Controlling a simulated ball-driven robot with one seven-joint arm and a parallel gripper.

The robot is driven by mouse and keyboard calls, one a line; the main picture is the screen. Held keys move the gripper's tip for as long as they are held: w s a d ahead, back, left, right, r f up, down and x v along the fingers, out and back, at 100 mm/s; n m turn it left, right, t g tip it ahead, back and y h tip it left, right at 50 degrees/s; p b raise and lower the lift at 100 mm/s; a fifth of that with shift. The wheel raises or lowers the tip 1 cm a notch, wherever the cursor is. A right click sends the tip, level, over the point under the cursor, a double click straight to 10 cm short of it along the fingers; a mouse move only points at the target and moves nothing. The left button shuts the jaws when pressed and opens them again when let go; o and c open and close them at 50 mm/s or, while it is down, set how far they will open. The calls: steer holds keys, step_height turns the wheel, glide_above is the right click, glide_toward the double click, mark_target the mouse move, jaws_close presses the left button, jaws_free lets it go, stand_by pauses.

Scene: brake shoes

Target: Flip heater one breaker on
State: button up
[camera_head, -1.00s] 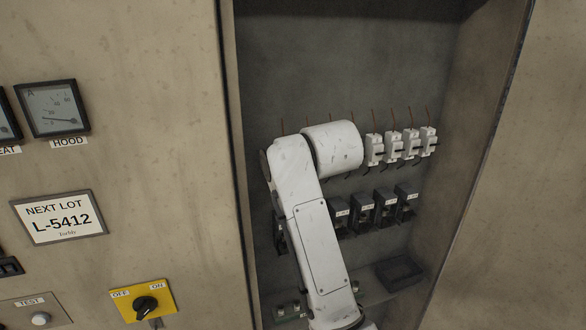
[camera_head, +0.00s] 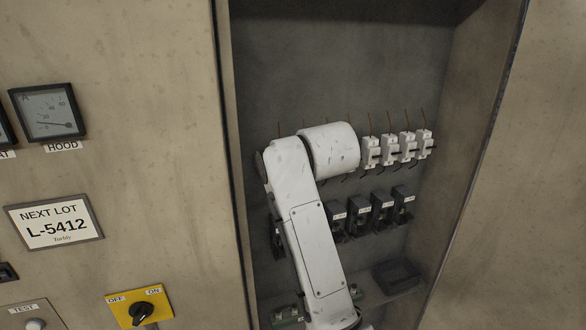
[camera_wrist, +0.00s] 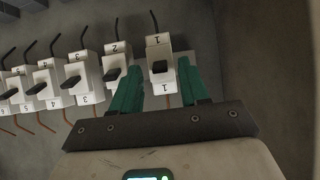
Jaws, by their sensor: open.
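In the wrist view a white breaker marked 1 (camera_wrist: 158,54) appears upside down, with a dark toggle on its face. My gripper (camera_wrist: 160,68) is open, with one green finger on each side of this breaker. I cannot tell whether the fingers touch it or which way its toggle is set. The breaker marked 2 (camera_wrist: 116,60) is just left of the left finger. In the head view my arm hides breaker 1 and my gripper; several white breakers (camera_head: 389,150) show to the right of it. No heater name is readable on the breakers.
More numbered breakers, including 3 (camera_wrist: 83,76), continue left in the wrist view. Below the breaker row in the head view are black labelled units (camera_head: 382,211) and a black tray (camera_head: 397,275). The cabinet wall closes the right side. A yellow OFF/ON switch (camera_head: 140,306) is outside, left.

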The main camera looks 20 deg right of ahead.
steer(key=b+v, duration=0.2)
steer(key=v, duration=0.8)
steer(key=shift+s+r, duration=0.15)
steer(key=shift+r, duration=0.05)
steer(key=s+d+f+g+b, duration=0.15)
steer(key=s+f, duration=0.35)
steer(key=f, duration=0.5)
steer(key=s+d+f+g, duration=0.2)
steer(key=s+f, duration=0.2)
steer(key=f, duration=0.7)
steer(key=s+d+f+g+b, duration=0.15)
steer(key=s+f, duration=0.35)
steer(key=f, duration=0.5)
steer(key=s+d+f+g, duration=0.1)
steer(key=s+f+g, duration=0.1)
steer(key=s+f, duration=0.6)
steer(key=s+d+f+g, duration=0.1)
steer(key=s+f+g, duration=0.2)
steer(key=s+f, duration=0.6)
steer(key=s, duration=0.8)
steer(key=shift+s+d+m, duration=0.35)
steer(key=shift+d+m, duration=0.05)
steer(key=shift+f, duration=0.15)
